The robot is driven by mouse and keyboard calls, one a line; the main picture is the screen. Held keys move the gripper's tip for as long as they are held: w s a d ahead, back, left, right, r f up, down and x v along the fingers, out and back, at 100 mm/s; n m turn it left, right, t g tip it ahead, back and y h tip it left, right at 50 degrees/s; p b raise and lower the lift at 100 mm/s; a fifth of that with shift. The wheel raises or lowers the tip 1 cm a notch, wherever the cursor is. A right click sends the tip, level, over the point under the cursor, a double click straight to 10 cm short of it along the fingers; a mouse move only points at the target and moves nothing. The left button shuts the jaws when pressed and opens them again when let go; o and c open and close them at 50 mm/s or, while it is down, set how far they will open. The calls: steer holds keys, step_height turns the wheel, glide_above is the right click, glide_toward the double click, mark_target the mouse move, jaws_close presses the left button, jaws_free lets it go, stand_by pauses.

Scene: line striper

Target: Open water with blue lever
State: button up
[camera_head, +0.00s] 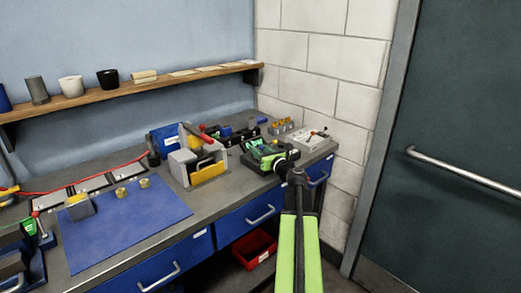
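I cannot make out a blue lever or a water outlet in this view. My green arm reaches up from the bottom toward the right end of the workbench (222,212). Its dark end, my gripper (284,164), is in front of a green and black device (264,151) on the bench. The fingers are too small and dark to tell open from shut. I cannot tell whether my gripper touches the device. A pale box (306,141) with small red and dark levers on top stands just behind and right of it.
A grey and yellow unit (197,163) with a red handle stands mid-bench. A blue mat (122,225) holds a small block and brass pieces. A red bin (254,248) sits below the drawers. A shelf (130,88) holds cups. A dark door (462,150) is at right.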

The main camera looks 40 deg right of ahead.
steer(key=shift+s+d+f, duration=0.1)
steer(key=shift+d, duration=0.15)
jaws_close()
stand_by(0.9)
